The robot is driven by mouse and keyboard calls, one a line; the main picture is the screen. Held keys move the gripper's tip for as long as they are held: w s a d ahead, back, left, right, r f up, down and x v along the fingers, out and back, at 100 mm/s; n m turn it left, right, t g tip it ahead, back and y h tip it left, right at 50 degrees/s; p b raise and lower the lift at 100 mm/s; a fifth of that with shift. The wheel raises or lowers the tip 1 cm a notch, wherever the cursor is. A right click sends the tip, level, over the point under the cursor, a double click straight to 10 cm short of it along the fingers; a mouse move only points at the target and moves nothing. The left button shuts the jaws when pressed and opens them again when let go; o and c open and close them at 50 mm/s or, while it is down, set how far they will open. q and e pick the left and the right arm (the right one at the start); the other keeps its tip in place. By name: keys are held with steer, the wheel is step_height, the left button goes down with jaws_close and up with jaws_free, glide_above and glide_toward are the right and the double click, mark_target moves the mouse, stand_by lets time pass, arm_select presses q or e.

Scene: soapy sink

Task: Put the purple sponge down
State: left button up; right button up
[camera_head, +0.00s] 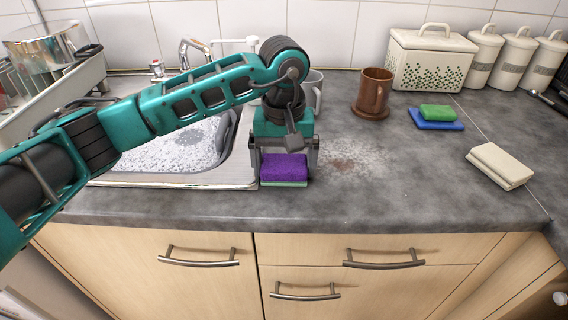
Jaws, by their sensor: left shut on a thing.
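The purple sponge (284,168) has a pale green underside and shows in the head view near the front of the counter, just right of the sink edge. My left gripper (284,166) points down and is shut on it, with one finger at each short end. The sponge is level and very low over the grey counter. I cannot tell whether its underside touches the surface. My right gripper is not in view.
A soapy sink (190,145) lies left of the sponge. A brown mug (375,88) stands on a coaster at the back.

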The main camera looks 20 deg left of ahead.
mark_target(284, 161)
arm_select(q)
steer(key=shift+s+f, duration=0.15)
steer(key=shift+f, duration=0.45)
steer(key=o, duration=0.6)
steer(key=shift+o, duration=0.3)
steer(key=shift+r+p, duration=0.65)
steer(key=shift+p, duration=0.25)
step_height(284, 161, up, 12)
steer(key=shift+w, duration=0.2)
